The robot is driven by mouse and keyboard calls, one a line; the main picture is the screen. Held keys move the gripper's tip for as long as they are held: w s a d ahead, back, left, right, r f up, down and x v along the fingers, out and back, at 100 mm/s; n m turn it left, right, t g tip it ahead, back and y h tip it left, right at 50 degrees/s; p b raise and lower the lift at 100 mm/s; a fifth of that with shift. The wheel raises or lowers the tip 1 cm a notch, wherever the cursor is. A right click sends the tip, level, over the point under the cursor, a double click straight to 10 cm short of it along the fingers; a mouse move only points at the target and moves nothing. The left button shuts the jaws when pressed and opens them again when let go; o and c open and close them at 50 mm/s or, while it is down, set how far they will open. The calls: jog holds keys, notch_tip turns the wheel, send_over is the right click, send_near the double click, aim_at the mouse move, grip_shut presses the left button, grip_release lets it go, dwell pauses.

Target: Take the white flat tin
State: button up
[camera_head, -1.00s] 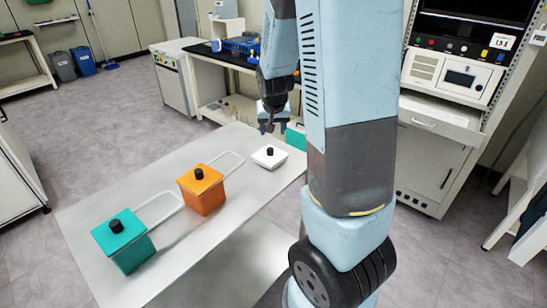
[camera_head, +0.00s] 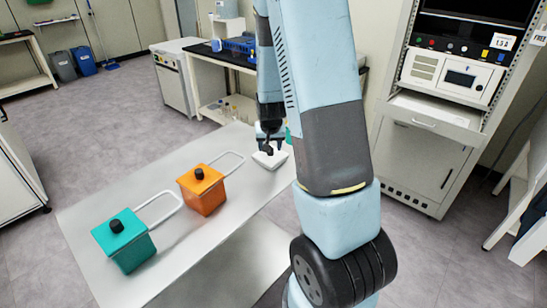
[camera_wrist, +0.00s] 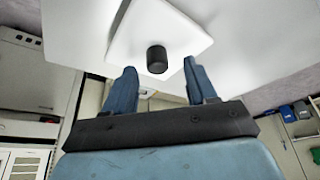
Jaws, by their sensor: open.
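The white flat tin (camera_head: 269,160) sits at the far right end of the metal table (camera_head: 150,245). In the wrist view its white lid (camera_wrist: 185,32) carries a black knob (camera_wrist: 157,59). My gripper (camera_head: 268,150) is over the tin in the head view and hides the knob there. In the wrist view my gripper (camera_wrist: 160,80) is open, with its two blue fingers apart and the knob between and just beyond their tips. I see no contact with the knob.
An orange tin (camera_head: 202,190) and a teal tin (camera_head: 124,240), each with a black knob and a white loop handle, stand on the same table to the left. Behind is a bench (camera_head: 222,82) with a blue rack. A grey instrument cabinet (camera_head: 425,150) stands at right.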

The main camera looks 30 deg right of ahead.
jog(key=shift+w+d+f, duration=0.15)
jog(key=shift+w+f, duration=0.05)
jog(key=shift+f, duration=0.45)
jog(key=shift+c, duration=0.5)
grip_shut()
